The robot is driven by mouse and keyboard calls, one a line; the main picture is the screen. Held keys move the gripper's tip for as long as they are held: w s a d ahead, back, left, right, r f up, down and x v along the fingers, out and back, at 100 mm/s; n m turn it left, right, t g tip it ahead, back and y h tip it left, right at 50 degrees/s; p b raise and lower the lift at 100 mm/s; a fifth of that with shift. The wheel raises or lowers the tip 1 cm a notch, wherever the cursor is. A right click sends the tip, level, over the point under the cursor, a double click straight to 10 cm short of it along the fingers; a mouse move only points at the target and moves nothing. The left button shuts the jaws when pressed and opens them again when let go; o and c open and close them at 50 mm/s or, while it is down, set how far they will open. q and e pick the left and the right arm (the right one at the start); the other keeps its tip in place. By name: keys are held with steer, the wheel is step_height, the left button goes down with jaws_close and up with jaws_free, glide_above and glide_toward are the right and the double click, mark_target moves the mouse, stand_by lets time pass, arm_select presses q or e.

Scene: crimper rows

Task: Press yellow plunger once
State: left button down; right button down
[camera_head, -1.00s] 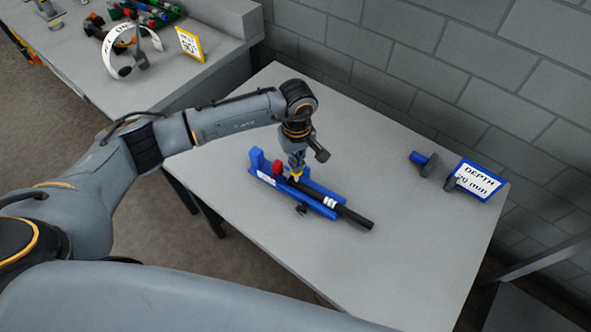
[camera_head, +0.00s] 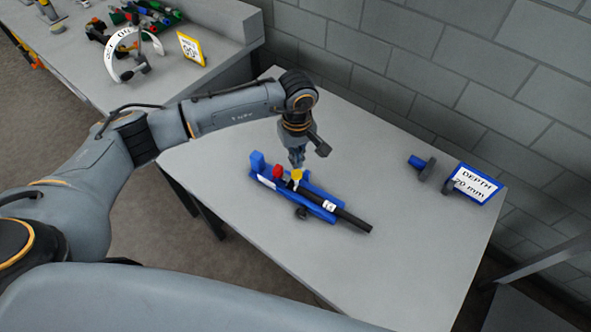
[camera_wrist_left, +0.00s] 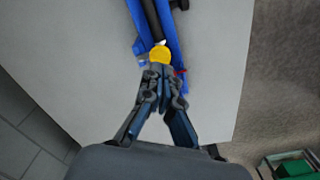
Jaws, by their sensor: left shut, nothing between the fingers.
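The yellow plunger (camera_head: 297,175) stands on a blue crimper fixture (camera_head: 322,208) that lies on the grey table, beside a red plunger (camera_head: 277,170). A black rod (camera_head: 350,219) lies along the fixture. My left gripper (camera_head: 297,164) points down just above the yellow plunger, with its fingers together and empty. In the left wrist view the yellow plunger (camera_wrist_left: 160,54) shows just beyond the shut fingertips (camera_wrist_left: 160,70), which cover part of the fixture. Only a bit of red shows beside the fingers there. My right gripper is not in view.
A small blue and dark part (camera_head: 424,165) and a "DEPTH 20 mm" sign (camera_head: 473,184) stand at the table's right. A second table at the upper left holds a white arch gauge (camera_head: 133,50), a yellow-edged sign (camera_head: 190,48) and several tools. The table's front is clear.

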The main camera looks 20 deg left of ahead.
mark_target(297, 173)
arm_select(q)
step_height(297, 173, up, 5)
steer(key=shift+r+p, duration=0.2)
steer(key=shift+p, duration=0.8)
